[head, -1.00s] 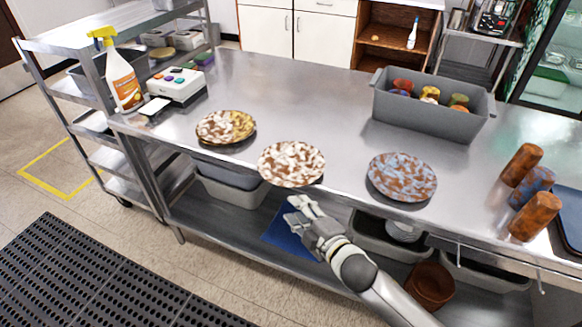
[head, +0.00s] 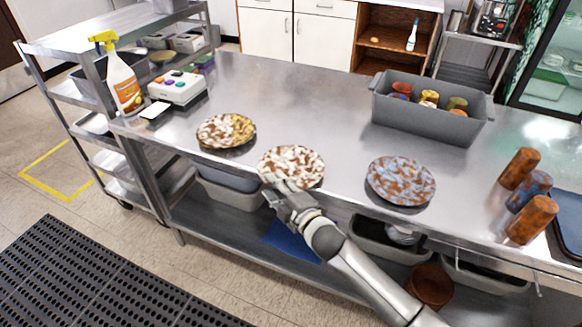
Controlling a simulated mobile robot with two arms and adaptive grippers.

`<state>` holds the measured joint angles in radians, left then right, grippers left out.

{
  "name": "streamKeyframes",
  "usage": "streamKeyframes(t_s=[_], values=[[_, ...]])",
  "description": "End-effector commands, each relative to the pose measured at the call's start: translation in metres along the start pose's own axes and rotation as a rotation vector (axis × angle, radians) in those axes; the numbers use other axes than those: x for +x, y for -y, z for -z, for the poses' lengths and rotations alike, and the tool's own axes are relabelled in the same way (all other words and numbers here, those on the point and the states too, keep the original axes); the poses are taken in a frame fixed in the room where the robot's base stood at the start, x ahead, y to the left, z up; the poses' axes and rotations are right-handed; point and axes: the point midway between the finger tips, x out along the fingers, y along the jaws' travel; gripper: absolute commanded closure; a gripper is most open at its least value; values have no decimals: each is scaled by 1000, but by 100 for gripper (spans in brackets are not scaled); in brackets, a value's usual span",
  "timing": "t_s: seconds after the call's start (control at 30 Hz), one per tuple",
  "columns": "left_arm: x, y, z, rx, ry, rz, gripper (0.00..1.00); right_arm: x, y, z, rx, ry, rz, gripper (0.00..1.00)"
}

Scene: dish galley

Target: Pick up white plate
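The white plate (head: 297,161), blotched with brown stains, lies near the front edge of the steel counter between two other stained plates. My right gripper (head: 277,183) is at its front left rim, with the fingers overlapping the rim in the head view. I cannot tell whether the fingers touch the plate or how far apart they are. The plate looks flat on the counter. My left gripper is out of view.
A yellow stained plate (head: 226,130) lies to the left and a bluish stained plate (head: 400,180) to the right. A grey bin (head: 428,112) stands behind. Stained cups (head: 533,219) stand at the right. A spray bottle (head: 122,78) stands at the left.

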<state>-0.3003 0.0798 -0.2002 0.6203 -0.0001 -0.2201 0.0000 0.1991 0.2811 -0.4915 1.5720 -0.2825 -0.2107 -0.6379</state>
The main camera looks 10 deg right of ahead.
Motion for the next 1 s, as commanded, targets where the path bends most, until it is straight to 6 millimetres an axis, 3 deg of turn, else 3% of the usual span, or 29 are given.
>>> streamKeyframes(t_s=[0.13, 0.43, 0.73, 1.0], values=[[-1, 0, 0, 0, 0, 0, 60, 15, 0, 0, 1, 1, 0, 64], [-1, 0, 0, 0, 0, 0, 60, 18, 0, 0, 1, 0, 0, 64], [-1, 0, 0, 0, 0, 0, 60, 18, 0, 0, 1, 1, 0, 100], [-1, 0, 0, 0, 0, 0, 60, 18, -1, 0, 0, -1, -2, 100]])
